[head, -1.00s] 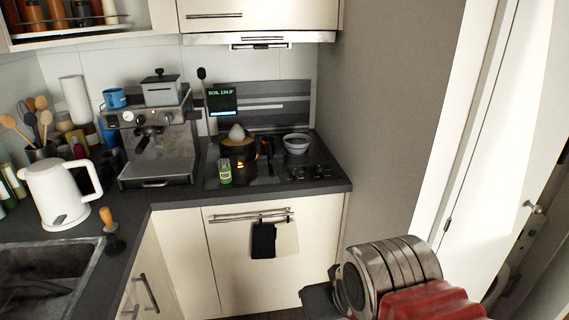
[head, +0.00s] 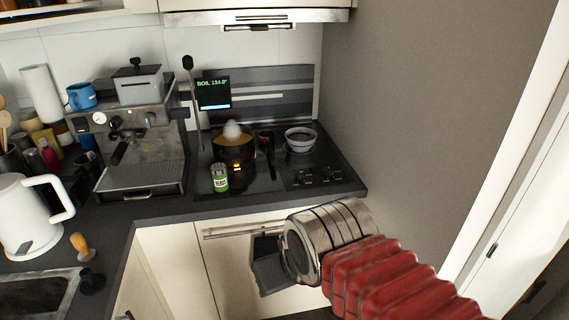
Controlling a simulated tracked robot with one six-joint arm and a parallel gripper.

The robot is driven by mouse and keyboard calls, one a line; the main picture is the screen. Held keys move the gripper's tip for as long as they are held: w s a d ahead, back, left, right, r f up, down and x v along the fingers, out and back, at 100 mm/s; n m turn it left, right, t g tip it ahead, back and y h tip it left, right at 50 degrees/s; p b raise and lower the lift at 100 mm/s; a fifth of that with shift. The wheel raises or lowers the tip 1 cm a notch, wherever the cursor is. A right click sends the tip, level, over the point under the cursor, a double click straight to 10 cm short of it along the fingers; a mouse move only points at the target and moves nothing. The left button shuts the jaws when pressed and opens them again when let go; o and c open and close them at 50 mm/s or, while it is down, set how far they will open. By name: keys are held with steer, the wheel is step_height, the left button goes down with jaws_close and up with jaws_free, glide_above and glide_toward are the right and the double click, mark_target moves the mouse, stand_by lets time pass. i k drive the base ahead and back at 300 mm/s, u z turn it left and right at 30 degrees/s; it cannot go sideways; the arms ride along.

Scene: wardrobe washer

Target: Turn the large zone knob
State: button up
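The hob (head: 268,181) is set in the dark counter, with several small dark knobs (head: 318,177) at its front right. At this size I cannot tell which one is the large zone knob or how it is turned. My gripper (head: 268,272) is the dark grey part at the end of my red and metal arm, in front of the cabinet and below the counter edge, well apart from the knobs. Its fingers cannot be made out clearly, so I cannot tell whether it is open or shut. Nothing is seen held in it.
A pot (head: 234,146) stands on the hob behind a green jar (head: 219,178). A grey bowl (head: 299,140) stands behind the knobs. A screen (head: 213,93) reads "BOIL 134.0°". The espresso machine (head: 140,150) is at left, a wall (head: 410,110) at right.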

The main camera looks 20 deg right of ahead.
mark_target(299, 174)
steer(key=u, duration=0.1)
steer(key=i, duration=0.9)
steer(key=u, duration=0.05)
